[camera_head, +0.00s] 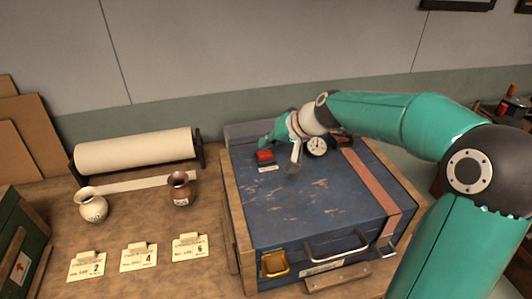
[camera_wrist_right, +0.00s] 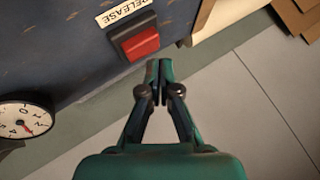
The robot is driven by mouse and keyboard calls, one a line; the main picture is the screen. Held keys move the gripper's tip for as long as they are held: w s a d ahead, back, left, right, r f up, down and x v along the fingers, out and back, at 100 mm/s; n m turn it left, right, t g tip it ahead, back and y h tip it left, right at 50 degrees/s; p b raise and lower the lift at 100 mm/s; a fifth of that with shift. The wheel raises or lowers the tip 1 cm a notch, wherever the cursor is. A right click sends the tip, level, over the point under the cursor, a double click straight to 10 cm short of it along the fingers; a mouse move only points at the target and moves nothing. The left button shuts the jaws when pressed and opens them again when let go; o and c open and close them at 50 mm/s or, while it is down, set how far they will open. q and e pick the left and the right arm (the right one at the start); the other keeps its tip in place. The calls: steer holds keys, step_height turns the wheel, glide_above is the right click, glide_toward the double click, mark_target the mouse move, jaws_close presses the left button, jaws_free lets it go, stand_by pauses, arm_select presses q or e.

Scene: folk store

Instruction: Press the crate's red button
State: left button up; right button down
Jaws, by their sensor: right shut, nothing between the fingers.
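The blue crate (camera_head: 300,205) lies on the table with its worn lid up. Its red button (camera_head: 265,155) sits in a dark housing near the far left of the lid. The red button (camera_wrist_right: 140,44) also shows in the right wrist view, beside a RELEASE label (camera_wrist_right: 124,12). My right gripper (camera_head: 264,143) is shut and empty, just beyond the button in the head view. In the wrist view its closed fingertips (camera_wrist_right: 158,66) appear just below and right of the button; I cannot tell whether they touch anything. My left gripper is not in view.
A round gauge (camera_head: 316,146) stands on the lid to the right of the button. A cream vase (camera_head: 92,207), a brown vase (camera_head: 180,190) and price cards (camera_head: 138,257) are left of the crate. A paper roll (camera_head: 134,151) lies behind them.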

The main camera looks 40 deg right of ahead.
mark_target(267, 154)
steer(key=shift+f, duration=0.1)
stand_by(0.3)
steer(key=shift+f+b, duration=0.3)
steer(key=shift+b, duration=0.2)
steer(key=shift+f+b, duration=0.5)
steer(key=shift+b, duration=0.1)
stand_by(0.5)
steer(key=shift+r, duration=0.1)
stand_by(0.3)
steer(key=shift+r+p, duration=0.7)
steer(key=shift+r, duration=0.15)
steer(key=shift+r+p, duration=1.95)
steer(key=shift+r, duration=0.6)
steer(key=shift+f, duration=0.1)
